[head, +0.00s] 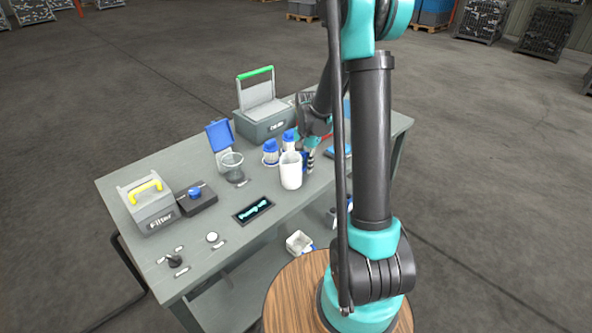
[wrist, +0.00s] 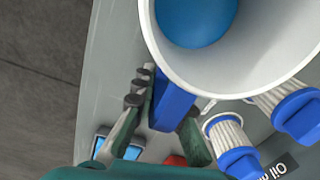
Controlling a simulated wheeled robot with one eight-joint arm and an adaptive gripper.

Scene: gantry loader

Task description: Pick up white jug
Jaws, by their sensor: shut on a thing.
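The white jug (head: 291,170) is upright at the middle of the workbench in the head view. In the wrist view the jug (wrist: 262,62) fills the upper right, seen from above, with a round blue surface inside it. Its blue handle (wrist: 174,104) points down toward my gripper. My gripper (head: 308,160) is at the jug's right side. In the wrist view my gripper (wrist: 165,112) has its fingers on both sides of the handle and is shut on it. I cannot tell whether the jug's base touches the bench.
White filters with blue caps (head: 271,152) stand close behind the jug. A clear beaker (head: 232,168) is to its left. A grey box with a green handle (head: 262,118) is at the back. A filter box (head: 150,203) is at the left end of the grey bench (head: 212,262).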

